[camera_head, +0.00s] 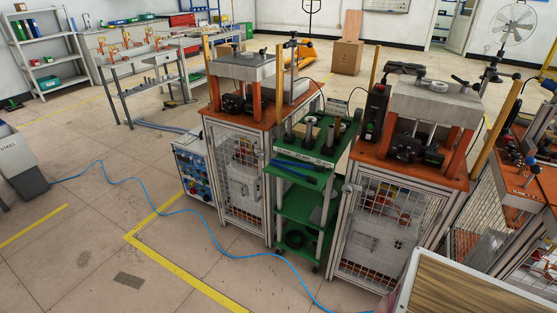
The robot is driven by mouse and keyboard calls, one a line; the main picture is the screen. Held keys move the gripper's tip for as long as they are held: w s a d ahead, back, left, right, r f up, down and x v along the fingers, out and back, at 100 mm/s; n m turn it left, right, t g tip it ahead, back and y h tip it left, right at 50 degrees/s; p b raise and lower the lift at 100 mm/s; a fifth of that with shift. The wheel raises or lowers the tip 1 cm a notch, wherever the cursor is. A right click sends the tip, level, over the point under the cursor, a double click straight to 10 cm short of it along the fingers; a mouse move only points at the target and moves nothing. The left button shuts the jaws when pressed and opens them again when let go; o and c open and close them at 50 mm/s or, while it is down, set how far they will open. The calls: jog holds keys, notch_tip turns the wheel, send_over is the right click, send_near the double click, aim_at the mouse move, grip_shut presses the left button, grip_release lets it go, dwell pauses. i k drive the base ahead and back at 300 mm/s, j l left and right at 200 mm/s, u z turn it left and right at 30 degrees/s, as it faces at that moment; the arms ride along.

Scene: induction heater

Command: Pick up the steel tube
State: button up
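Several small upright grey metal cylinders stand on the top tray of a green trolley (290,151), between two orange-topped machines. One grey cylinder (310,132) is near the middle of the tray, and another (331,134) is just right of it. They are small in the picture, so I cannot tell which is the steel tube or whether they are hollow. My gripper is not in view.
A caged machine with a grey block (241,67) stands left of the trolley; a similar one (437,103) stands right. A blue cable (205,215) crosses the floor. A wood-topped surface (470,290) fills the lower right corner. Floor at lower left is mostly clear.

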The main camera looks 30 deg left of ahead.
aim_at(309, 131)
jog(key=u, duration=1.35)
